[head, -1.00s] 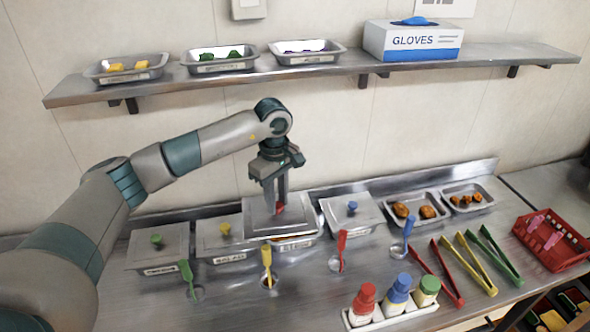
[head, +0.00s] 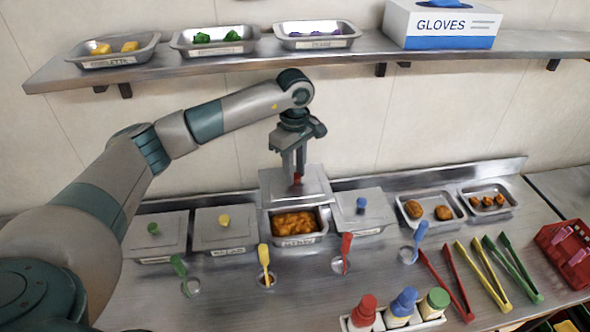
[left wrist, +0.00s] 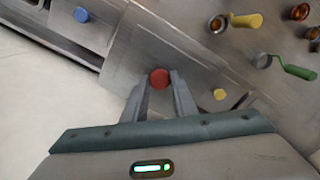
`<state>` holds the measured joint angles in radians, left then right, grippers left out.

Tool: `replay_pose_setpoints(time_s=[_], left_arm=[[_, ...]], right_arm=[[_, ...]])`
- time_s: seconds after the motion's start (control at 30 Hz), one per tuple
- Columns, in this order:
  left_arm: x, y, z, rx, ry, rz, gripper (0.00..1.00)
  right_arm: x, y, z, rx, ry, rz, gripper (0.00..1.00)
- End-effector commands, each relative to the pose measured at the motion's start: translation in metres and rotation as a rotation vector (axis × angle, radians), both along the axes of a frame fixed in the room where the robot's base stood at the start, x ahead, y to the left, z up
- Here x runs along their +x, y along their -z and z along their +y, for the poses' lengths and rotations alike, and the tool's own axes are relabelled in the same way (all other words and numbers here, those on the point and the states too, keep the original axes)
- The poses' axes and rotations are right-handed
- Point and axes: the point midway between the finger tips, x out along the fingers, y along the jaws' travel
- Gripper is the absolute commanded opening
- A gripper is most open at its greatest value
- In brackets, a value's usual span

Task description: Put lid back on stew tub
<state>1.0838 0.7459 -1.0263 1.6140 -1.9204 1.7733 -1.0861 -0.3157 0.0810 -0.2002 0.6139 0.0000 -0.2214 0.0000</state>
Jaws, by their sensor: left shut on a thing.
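The stew tub (head: 300,241) is a metal tub of orange-brown stew in the row on the counter, and its front part shows open. My left gripper (head: 297,178) is shut on the red knob of a flat metal lid (head: 318,191), behind and above the tub. The lid hides the tub's back edge. In the left wrist view the red knob (left wrist: 159,79) sits between the fingertips of the left gripper (left wrist: 159,90), and the lid fills the area around it. My right gripper is not in view.
Lidded tubs with green (head: 153,229), yellow (head: 224,220) and blue (head: 361,204) knobs flank the stew tub. Coloured ladles stand in front, including a red one (head: 346,247). A shelf (head: 350,56) runs above.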

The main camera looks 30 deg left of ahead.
Motion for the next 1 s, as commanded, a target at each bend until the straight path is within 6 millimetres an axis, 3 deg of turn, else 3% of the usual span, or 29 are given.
replay_pose_setpoints(time_s=[0.33,1.0], left_arm=[[0.000,0.018,0.000,-0.001,0.000,0.000,0.00],[0.000,0.083,0.000,-0.001,-0.001,0.001,0.00]], right_arm=[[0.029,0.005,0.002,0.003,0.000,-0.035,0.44],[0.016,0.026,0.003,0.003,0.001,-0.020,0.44]])
